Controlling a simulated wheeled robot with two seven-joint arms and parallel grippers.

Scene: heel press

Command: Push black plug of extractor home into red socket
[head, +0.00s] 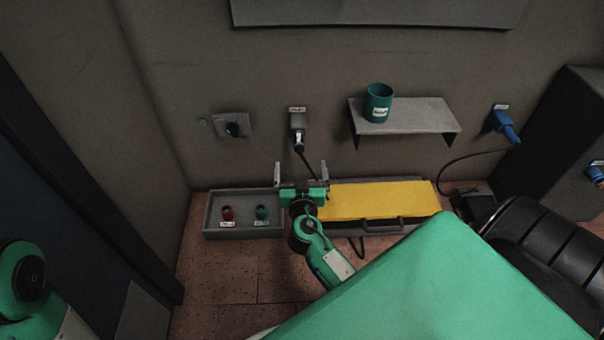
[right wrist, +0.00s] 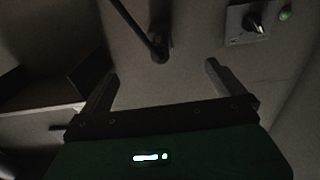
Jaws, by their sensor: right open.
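A black cable hangs from the plug. A dark plug-like piece with a cable (right wrist: 158,45) shows in the right wrist view, too dim to tell its colour or seating. Another blue plug (head: 506,128) sits at a labelled fitting on the right, with a black cable. My left gripper is out of view.
A grey knob panel (head: 233,126) is left of the socket. A shelf (head: 425,118) with a green cup (head: 378,103) juts out to its right. Below are a grey tray (head: 243,230) with red and green cups and a yellow slab (head: 375,200).

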